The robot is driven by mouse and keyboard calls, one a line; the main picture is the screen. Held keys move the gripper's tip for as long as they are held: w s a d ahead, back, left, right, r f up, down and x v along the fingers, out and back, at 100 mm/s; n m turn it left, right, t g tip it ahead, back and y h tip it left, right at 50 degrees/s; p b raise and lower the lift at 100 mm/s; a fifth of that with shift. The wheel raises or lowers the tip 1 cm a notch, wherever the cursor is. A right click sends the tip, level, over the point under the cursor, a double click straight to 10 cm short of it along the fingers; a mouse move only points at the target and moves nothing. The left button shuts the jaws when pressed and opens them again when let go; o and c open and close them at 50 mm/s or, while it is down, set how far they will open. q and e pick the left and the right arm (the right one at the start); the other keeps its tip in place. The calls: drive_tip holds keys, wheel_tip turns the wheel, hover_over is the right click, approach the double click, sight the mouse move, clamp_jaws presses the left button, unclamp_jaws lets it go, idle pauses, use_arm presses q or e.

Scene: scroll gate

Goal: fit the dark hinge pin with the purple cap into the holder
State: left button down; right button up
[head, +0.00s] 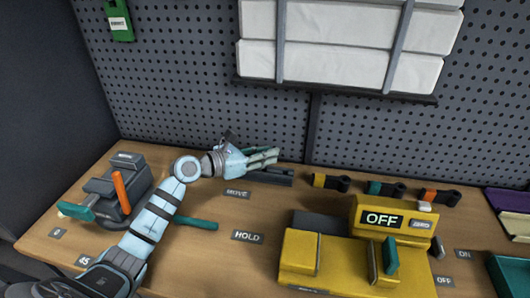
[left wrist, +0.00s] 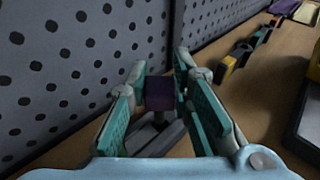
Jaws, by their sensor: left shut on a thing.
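My left gripper (head: 265,156) reaches over the bench at the back, close to the pegboard. In the left wrist view its teal-padded fingers stand on both sides of the purple cap (left wrist: 160,92), shut on the dark hinge pin. The pin's shaft is mostly hidden below the cap. In the head view the fingers hide the cap. A dark grey block (head: 272,178) lies under the gripper, behind the MOVE label, and grey parts show below the cap in the left wrist view (left wrist: 158,134). I cannot tell whether the pin touches them, or which part is the holder. My right gripper is not in view.
Dark pieces with yellow (head: 319,180), teal (head: 375,187) and orange (head: 429,195) bands lie along the pegboard. A yellow machine (head: 330,262) reading OFF stands front right. A grey device (head: 118,186) with an orange lever stands left. A purple tray (head: 510,200) is far right.

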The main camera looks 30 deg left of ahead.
use_arm(q)
drive_tip(key=shift+f+b, duration=0.4)
drive_tip(key=shift+f, duration=0.6)
drive_tip(key=c, duration=1.3)
unclamp_jaws()
drive_tip(key=shift+c, duration=0.2)
drive_tip(key=shift+s, duration=0.1)
drive_tip(key=v, duration=0.7)
drive_tip(key=shift+s+a, duration=0.15)
drive_tip(key=shift+s, duration=0.1)
drive_tip(key=shift+w, duration=0.1)
